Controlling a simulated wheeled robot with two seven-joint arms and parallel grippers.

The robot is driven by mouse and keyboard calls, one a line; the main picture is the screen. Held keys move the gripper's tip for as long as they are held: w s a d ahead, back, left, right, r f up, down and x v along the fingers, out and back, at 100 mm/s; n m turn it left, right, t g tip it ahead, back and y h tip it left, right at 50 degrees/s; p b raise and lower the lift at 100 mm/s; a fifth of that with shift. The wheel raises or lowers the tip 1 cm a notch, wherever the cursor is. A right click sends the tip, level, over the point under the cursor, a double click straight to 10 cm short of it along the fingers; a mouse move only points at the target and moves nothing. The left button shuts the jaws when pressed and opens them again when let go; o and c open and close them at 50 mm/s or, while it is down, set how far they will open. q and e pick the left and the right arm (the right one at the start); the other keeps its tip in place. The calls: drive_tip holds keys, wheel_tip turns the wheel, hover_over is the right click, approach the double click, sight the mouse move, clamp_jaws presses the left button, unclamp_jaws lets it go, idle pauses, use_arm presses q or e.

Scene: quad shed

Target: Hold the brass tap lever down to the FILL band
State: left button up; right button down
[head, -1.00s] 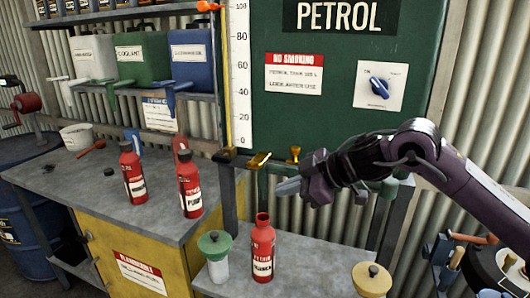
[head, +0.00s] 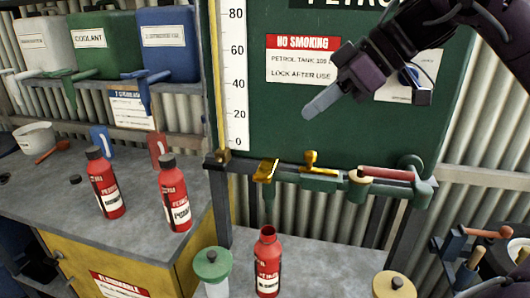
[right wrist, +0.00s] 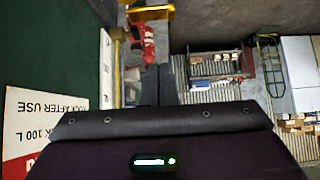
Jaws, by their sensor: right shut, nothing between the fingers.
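The brass tap lever (head: 265,171) sits on top of a green tap at the left of the pipe below the green petrol tank. An open red bottle (head: 268,265) stands upright under this tap. My right gripper (head: 308,114) is shut and empty, pointing down and left in front of the tank, above and right of the lever and apart from it. I cannot make out a FILL band. My left gripper is not in view.
The green tank (head: 290,125) with its white scale (head: 236,80) rises behind the taps. A smaller brass fitting (head: 311,160) sits right of the lever. Two capped red bottles (head: 105,185) stand on the left bench. A green-lidded jar (head: 212,266) stands beside the open bottle.

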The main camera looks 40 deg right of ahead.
drive_tip(key=s, duration=0.1)
drive_tip(key=p, duration=0.2)
approach(259, 171)
wheel_tip(259, 171, up, 2)
drive_tip(key=w+a, duration=0.1)
drive_tip(key=f, duration=0.2)
drive_tip(key=w+a+f, duration=0.1)
drive_tip(key=f, duration=0.3)
drive_tip(key=shift+w+a+p, duration=0.35)
drive_tip(key=shift+w+p, duration=0.05)
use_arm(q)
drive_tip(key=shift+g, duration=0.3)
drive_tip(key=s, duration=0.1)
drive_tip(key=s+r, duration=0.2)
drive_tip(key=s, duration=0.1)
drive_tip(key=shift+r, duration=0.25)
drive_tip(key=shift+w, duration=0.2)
